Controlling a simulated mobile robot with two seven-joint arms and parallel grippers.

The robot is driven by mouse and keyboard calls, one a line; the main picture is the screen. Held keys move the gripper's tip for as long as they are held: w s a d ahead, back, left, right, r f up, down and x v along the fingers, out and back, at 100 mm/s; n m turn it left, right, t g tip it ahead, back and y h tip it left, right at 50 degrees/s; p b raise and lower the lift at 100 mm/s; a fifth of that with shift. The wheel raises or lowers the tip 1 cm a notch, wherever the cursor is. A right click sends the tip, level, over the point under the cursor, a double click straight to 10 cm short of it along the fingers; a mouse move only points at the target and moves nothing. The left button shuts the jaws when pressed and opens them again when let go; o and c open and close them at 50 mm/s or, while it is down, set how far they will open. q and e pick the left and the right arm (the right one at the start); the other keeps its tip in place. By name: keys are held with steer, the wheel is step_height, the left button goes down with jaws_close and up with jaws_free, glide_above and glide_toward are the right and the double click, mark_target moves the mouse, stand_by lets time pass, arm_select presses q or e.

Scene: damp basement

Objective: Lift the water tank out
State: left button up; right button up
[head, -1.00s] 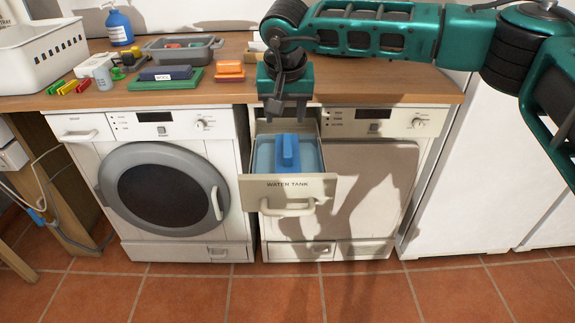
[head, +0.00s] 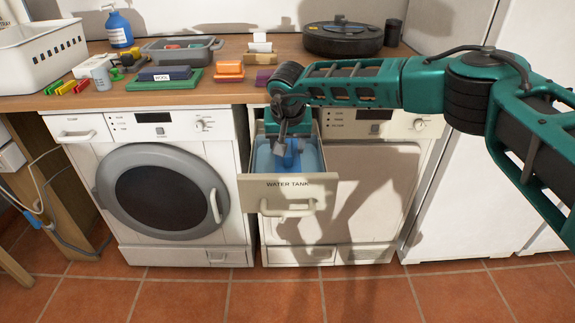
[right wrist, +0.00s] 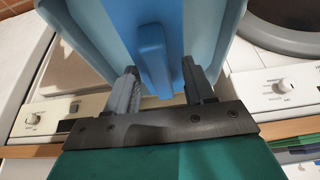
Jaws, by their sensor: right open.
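The blue water tank (head: 262,160) sits in the pulled-out drawer (head: 265,193) labelled "WATER TANK", at the top left of the right-hand machine. My right gripper (head: 284,146) points down into the drawer and partly covers the tank's raised blue handle. In the right wrist view, the open fingers (right wrist: 158,72) stand to either side of the blue handle (right wrist: 152,42), with gaps visible on both sides. The tank (right wrist: 205,25) fills the top middle of that view. My left gripper is not in view.
A washing machine (head: 166,190) stands left of the drawer. The wooden worktop (head: 225,92) above holds a white basket (head: 35,62), a grey tray (head: 160,55), an orange block (head: 229,68) and a round black device (head: 343,39). The tiled floor in front is clear.

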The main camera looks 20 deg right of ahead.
steer(key=shift+f, duration=0.15)
stand_by(0.3)
jaws_close()
stand_by(1.0)
steer(key=shift+w+r, duration=0.1)
steer(key=shift+r, duration=0.1)
